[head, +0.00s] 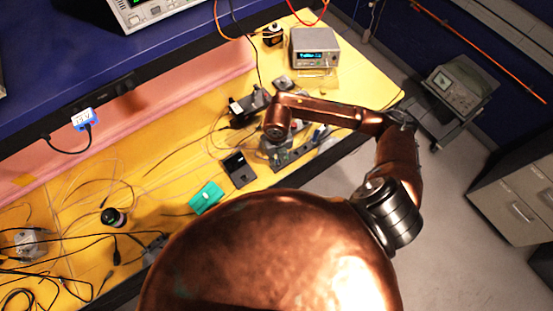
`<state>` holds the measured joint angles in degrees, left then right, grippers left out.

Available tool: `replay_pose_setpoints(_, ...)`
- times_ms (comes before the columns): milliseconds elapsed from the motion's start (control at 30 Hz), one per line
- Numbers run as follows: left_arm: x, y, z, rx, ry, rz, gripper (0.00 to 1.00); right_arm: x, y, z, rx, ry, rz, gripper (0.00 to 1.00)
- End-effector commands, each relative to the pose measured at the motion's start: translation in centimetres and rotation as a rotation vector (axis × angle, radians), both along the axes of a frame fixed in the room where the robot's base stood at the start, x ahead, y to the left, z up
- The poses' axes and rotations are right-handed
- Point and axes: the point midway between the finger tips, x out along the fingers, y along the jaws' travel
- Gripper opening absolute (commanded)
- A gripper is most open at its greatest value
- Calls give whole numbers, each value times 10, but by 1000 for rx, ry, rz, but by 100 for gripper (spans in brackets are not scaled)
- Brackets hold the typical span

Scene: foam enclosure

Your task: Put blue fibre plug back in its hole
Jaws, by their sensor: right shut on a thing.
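My right arm, copper coloured, reaches over the yellow bench top. Thin pale fibres loop over the bench to the left of the gripper. My left gripper is not in view.
Near the arm lie a black box (239,170) and a green case (206,198). A grey instrument (315,48) stands at the back. Loose black cables cover the bench's left end. A trolley with an oscilloscope (455,88) and a drawer cabinet (515,200) stand right.

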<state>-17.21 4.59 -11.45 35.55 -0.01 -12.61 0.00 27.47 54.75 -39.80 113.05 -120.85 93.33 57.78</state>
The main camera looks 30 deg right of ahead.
Motion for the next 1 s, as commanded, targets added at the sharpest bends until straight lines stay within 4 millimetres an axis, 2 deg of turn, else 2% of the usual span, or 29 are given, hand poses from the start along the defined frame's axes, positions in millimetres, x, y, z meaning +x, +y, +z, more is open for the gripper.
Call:
replay_pose_setpoints(967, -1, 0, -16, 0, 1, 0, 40, 0, 0, -20, -1, 0, 0, 0)
replay_pose_setpoints(1000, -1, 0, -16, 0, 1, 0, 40, 0, 0, -19, -1, 0, 0, 16)
